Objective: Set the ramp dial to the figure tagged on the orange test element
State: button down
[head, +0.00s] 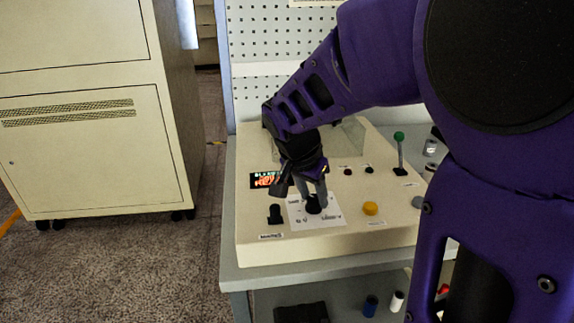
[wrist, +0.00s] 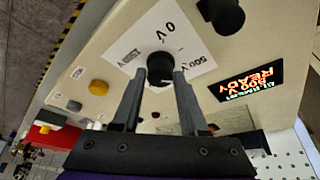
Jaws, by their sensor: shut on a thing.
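The ramp dial, a black round knob (head: 314,205), sits on a white scale plate (head: 333,215) on the cream console (head: 398,230). In the wrist view the dial (wrist: 159,65) is between the two fingers of my gripper (wrist: 160,76), which is shut on it. The plate (wrist: 190,48) shows 0 V, 500 V and a further voltage marking, upside down. My gripper (head: 311,197) points down at the dial in the head view. The dial's pointer direction is unclear. I cannot make out the orange test element or its tag.
A black switch (head: 274,214) stands left of the dial, a yellow button (head: 370,208) right. A green-topped lever (head: 399,146) stands at the console's back right. A cream cabinet (head: 85,150) stands left.

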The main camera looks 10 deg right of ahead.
dwell(0.3)
jog(key=shift+c, duration=2.2)
grip_release()
